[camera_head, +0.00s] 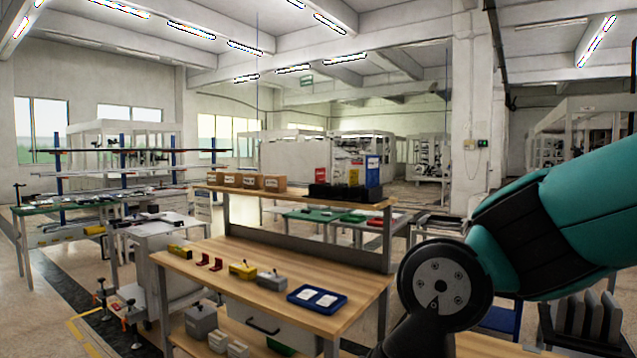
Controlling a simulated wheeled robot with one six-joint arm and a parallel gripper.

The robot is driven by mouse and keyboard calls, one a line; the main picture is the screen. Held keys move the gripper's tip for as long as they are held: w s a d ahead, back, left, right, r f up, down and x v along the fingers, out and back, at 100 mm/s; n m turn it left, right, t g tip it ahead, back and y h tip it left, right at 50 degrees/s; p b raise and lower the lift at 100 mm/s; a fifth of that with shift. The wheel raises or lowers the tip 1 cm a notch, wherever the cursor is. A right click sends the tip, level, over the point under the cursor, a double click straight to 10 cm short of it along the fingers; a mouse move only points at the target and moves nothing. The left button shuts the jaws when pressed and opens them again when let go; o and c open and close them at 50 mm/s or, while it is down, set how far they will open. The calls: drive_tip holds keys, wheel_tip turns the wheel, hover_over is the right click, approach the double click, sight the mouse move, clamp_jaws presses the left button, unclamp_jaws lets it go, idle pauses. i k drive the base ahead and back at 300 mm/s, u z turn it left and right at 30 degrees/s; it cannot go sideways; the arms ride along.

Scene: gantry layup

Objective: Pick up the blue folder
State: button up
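An upright blue folder (372,170) with a small white label stands at the right end of the raised shelf (284,196) over the wooden workbench. A black holder or box sits just in front of it and to its left, and may hide its lower edge. My teal and black arm fills the right side of the view. My gripper is out of view, so its state does not show, and nothing is seen touching the folder.
A blue tray (304,304) with white items lies on the workbench (215,262), beside grey and yellow blocks. Brown boxes (246,181) and a small red item (321,174) share the shelf. Grey blocks (201,321) sit below. A patterned floor strip lies left.

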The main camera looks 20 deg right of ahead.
sight(372, 161)
drive_tip(key=u, duration=0.8)
drive_tip(key=i, duration=1.6)
drive_tip(key=z, duration=0.45)
drive_tip(key=i, duration=0.8)
drive_tip(key=z, duration=1.5)
drive_tip(key=i, duration=0.75)
drive_tip(key=z, duration=0.7)
